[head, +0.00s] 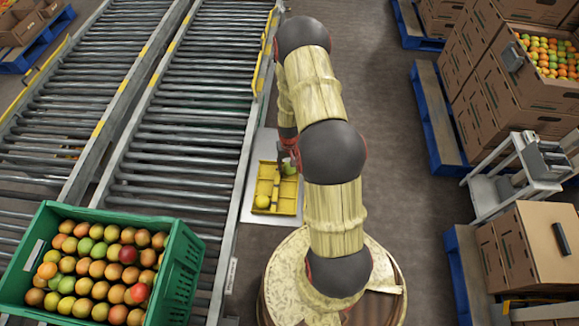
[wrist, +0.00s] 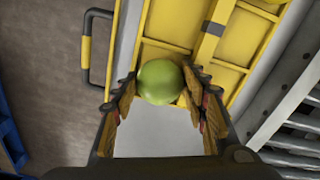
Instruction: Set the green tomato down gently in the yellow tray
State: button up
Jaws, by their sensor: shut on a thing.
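A green tomato (wrist: 160,82) is between the fingertips of my gripper (wrist: 163,90) in the wrist view. My gripper is shut on it. In the head view the held tomato (head: 289,168) shows at the right side of the yellow tray (head: 278,210), partly hidden by my arm. The yellow tray has compartments and also shows behind the tomato in the wrist view (wrist: 232,45). Another yellow-green tomato (head: 262,201) lies in the tray's left part. I cannot tell whether the held tomato touches the tray.
The tray lies on a pale plate (head: 268,146) beside the roller conveyor (head: 185,120). A green crate (head: 180,275) full of tomatoes stands at the lower left. Cardboard boxes (head: 535,250) and a grey cart (head: 500,185) stand at the right. The floor between is clear.

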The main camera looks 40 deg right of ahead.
jog(key=shift+f, duration=0.35)
dwell(0.4)
jog(key=o, duration=0.9)
jog(key=shift+s, duration=0.1)
jog(key=shift+c, duration=0.2)
jog(key=shift+o, duration=0.2)
jog(key=shift+c, duration=0.2)
jog(key=shift+c, duration=1.4)
jog(key=shift+r, duration=0.1)
jog(key=shift+r+p, duration=2.3)
jog(key=shift+r, duration=1.2)
